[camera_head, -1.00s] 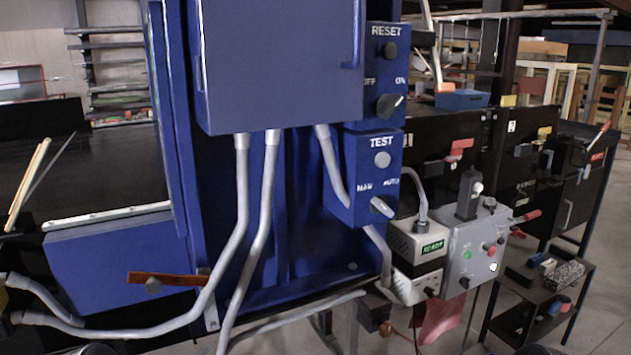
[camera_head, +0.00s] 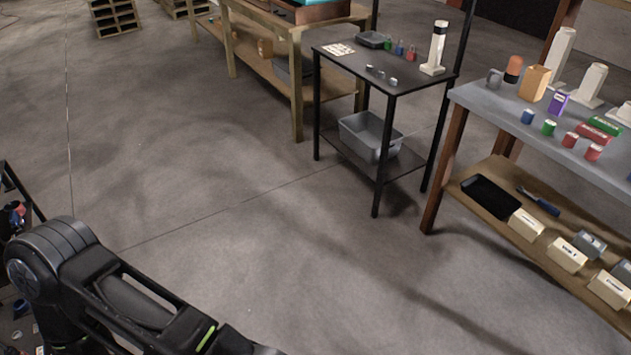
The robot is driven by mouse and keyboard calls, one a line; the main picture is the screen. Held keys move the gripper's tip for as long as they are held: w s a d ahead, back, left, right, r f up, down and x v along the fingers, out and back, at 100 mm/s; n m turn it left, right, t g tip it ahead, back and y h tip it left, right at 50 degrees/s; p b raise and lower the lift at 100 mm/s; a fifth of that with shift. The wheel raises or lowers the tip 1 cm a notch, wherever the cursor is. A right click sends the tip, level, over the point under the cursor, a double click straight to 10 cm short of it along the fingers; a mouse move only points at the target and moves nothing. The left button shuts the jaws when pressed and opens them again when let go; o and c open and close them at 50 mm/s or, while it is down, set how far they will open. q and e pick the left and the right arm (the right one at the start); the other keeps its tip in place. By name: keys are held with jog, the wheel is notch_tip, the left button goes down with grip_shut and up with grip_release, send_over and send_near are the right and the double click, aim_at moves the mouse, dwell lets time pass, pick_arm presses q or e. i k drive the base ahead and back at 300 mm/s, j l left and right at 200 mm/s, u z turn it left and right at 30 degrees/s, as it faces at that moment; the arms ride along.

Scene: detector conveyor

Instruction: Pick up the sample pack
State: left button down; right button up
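I cannot tell which item, if any, is the sample pack. Small candidates stand on the grey-topped bench at the right: a purple box (camera_head: 557,103), a tan bag-like pack (camera_head: 534,84), and red, green and blue pieces. Cream labelled boxes (camera_head: 566,256) sit on the bench's lower wooden shelf. My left arm comes in at the bottom left and runs off the bottom edge. Its gripper is out of view. My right arm and gripper are not in view.
A small black table (camera_head: 352,63) stands at the upper middle, with a grey bin (camera_head: 370,136) on its lower shelf. A wooden workbench (camera_head: 297,72) stands behind it. The grey bench (camera_head: 486,100) fills the right. Concrete floor (camera_head: 230,190) is open in the middle.

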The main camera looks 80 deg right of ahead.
aim_at(603, 285)
jog(key=z, duration=1.2)
jog(key=l+z, duration=0.1)
jog(key=z, duration=1.1)
jog(key=l+z, duration=0.1)
jog(key=z, duration=0.5)
jog(key=l+z, duration=0.1)
jog(key=z, duration=1.05)
jog(key=l+z, duration=0.1)
jog(key=z, duration=0.5)
jog(key=i+l, duration=0.35)
jog(key=l, duration=0.15)
jog(key=i+l, duration=0.35)
jog(key=l, duration=0.15)
jog(key=i+l, duration=0.35)
jog(key=l, duration=0.2)
jog(key=i+l, duration=0.35)
jog(key=l, duration=0.15)
jog(key=z, duration=0.05)
